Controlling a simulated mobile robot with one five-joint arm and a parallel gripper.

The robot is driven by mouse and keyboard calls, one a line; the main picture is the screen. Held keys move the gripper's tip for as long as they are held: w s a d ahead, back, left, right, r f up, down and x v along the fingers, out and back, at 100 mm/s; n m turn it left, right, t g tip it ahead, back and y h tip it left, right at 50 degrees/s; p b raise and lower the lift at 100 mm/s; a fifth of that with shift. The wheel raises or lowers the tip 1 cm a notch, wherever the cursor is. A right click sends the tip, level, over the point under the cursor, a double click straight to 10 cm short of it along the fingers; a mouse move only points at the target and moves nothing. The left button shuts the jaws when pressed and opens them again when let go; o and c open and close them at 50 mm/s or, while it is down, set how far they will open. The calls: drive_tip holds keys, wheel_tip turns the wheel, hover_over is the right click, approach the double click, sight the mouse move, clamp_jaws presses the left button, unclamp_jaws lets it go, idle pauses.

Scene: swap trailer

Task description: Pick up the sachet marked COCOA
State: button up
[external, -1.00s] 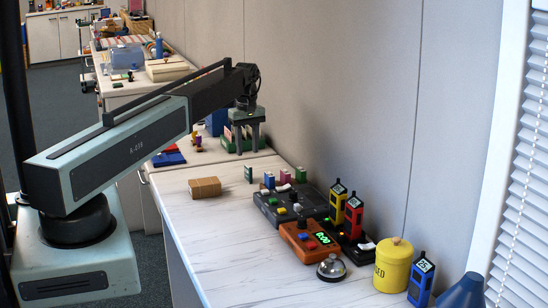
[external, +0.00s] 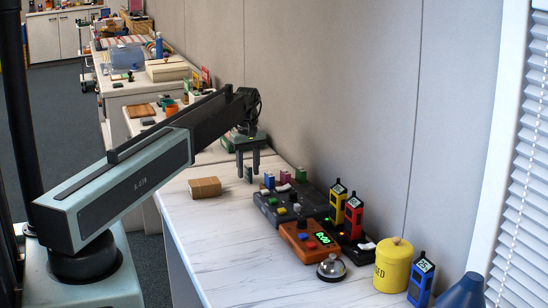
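Several small upright packets stand in a row at the back of the near counter, behind a dark grey box. They are a green one (external: 249,175), a blue one (external: 269,181), a pink one (external: 285,177) and another green one (external: 301,174). Their print is too small to read, so I cannot tell which is marked COCOA. My gripper (external: 248,172) points down at the left end of the row. Its two fingers are apart, and the left green packet shows between them in the picture. I cannot tell whether they touch it.
A brown block (external: 204,187) lies left of the row. The dark grey box (external: 290,208), an orange box with a green display (external: 309,242), a bell (external: 331,268) and a yellow canister (external: 393,266) stand further right. The counter's front left is clear.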

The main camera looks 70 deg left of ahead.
sight(248, 166)
drive_tip(key=shift+r, duration=0.1)
clamp_jaws()
drive_tip(key=shift+r+p, duration=0.65)
wheel_tip(248, 166, up, 3)
drive_tip(key=p, duration=0.3)
drive_tip(key=shift+s+d, duration=0.1)
drive_tip(key=s+d, duration=1.1)
drive_tip(key=shift+r+p, duration=0.35)
